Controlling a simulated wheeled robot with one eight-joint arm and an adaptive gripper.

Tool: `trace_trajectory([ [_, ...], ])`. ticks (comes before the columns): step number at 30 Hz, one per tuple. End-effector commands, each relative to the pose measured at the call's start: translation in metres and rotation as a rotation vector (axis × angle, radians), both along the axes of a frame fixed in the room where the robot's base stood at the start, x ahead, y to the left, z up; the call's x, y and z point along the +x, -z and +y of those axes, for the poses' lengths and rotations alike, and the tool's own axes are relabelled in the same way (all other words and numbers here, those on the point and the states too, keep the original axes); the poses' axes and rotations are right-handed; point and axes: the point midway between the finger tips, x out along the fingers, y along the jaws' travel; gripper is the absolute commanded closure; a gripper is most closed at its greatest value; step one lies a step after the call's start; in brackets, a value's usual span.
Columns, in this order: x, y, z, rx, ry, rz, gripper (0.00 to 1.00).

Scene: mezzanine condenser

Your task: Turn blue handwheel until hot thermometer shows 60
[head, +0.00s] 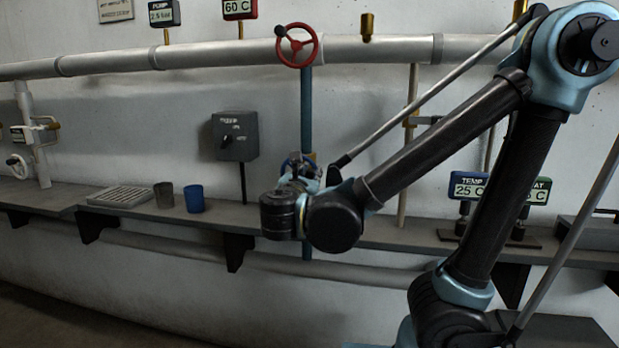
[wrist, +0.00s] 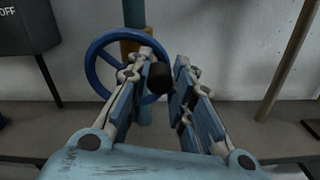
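The blue handwheel (wrist: 97,65) is on a vertical pipe in the wrist view, left of centre. Its black knob (wrist: 160,78) shows between the fingertips of my gripper (wrist: 163,60). The fingers are apart, with a narrow gap visible on the knob's right; whether the left finger touches it I cannot tell. In the head view my gripper (head: 303,165) is in front of the blue pipe and mostly hides the blue wheel. A red-framed thermometer (head: 240,8) at the top reads 60 C. A blue TEMP display (head: 468,186) reads 25 C. A green display (head: 537,190) is partly hidden by my arm.
A red handwheel (head: 297,45) is on the upper pipe. A grey switch box (head: 235,136) is left of my gripper. A blue cup (head: 194,198), a dark cup (head: 164,194) and a grate (head: 120,196) are on the shelf. A thin pipe (wrist: 286,60) stands to the right.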

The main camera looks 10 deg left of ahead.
Motion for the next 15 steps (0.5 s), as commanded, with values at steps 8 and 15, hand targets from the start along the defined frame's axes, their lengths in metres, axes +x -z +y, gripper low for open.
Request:
trace_trajectory([
  [8, -0.0005, -0.0021, 0.001, -0.052, 0.0, 0.004, 1.0],
  [15, -0.0011, -0.0021, 0.0015, -0.057, -0.001, 0.004, 1.0],
])
